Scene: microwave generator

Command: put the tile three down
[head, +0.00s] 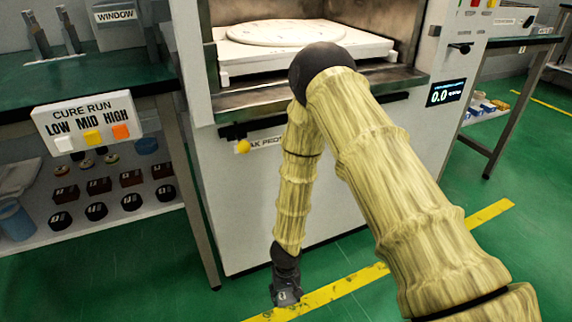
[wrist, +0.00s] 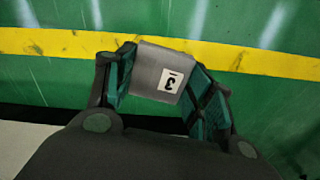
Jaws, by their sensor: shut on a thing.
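Tile three is a grey block with a white label that reads 3 (wrist: 158,65). My gripper (wrist: 163,85) is shut on it, with one green-padded finger on each side. In the head view my gripper (head: 285,284) hangs low in front of the white machine, near the yellow floor line. The tile also shows there as a small grey piece (head: 287,297) at its tip. Its height above the floor is hard to tell.
The white machine (head: 300,200) stands behind my arm, its chamber open with a round plate (head: 285,32) on a white slab. A green-topped bench (head: 80,85) with a CURE RUN sign (head: 88,124) stands at the left, its shelf holding several small parts. Green floor is clear around the yellow line (head: 345,285).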

